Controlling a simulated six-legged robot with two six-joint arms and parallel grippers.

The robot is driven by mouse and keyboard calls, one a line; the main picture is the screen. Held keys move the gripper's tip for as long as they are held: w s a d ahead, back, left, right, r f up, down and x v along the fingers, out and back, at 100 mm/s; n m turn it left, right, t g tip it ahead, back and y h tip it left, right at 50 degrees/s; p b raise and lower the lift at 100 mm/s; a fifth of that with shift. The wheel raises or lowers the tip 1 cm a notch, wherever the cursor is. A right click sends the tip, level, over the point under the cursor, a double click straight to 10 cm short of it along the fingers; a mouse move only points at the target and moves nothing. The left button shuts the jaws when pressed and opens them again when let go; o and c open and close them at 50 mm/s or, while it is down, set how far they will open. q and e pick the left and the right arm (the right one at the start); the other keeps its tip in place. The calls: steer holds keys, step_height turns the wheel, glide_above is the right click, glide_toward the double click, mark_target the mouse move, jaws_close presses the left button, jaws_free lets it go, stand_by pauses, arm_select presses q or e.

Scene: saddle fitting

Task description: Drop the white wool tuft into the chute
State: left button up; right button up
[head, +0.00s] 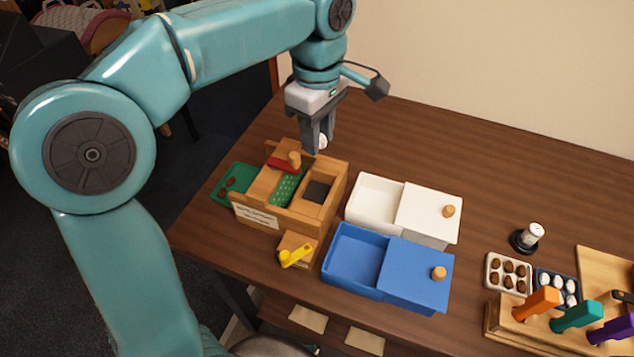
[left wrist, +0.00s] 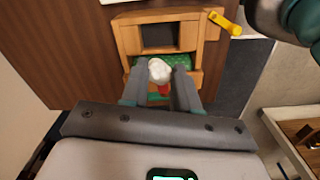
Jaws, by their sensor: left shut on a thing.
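My left gripper (head: 318,143) points down above the back of the wooden box. It is shut on the white wool tuft (head: 323,142), which shows between the fingers; the tuft also shows in the left wrist view (left wrist: 159,70), between the fingertips of the same gripper (left wrist: 160,78). The wooden box (head: 333,200) has a dark square opening (head: 316,191) in its top, perhaps the chute; the opening also shows in the left wrist view (left wrist: 158,37). The tuft is held clear of the box. My right gripper is not in view.
A green tray (head: 229,190) with brown pieces lies left of the box. A yellow handle (head: 296,256) sticks out in front. White (head: 375,203) and blue (head: 352,258) bins stand right. Small trays of brown (head: 498,284) and white pieces and colored-handled tools stand far right.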

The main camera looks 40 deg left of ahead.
arm_select(q)
step_height(320, 180, down, 8)
steer(key=shift+f+b, duration=0.1)
steer(key=shift+b, duration=0.25)
step_height(320, 180, down, 4)
steer(key=shift+a+r, duration=0.1)
steer(key=shift+f+b, duration=0.6)
steer(key=shift+b, duration=0.05)
steer(key=shift+s, duration=0.15)
steer(key=o, duration=0.7)
steer(key=shift+o, duration=0.2)
steer(key=shift+f, duration=0.1)
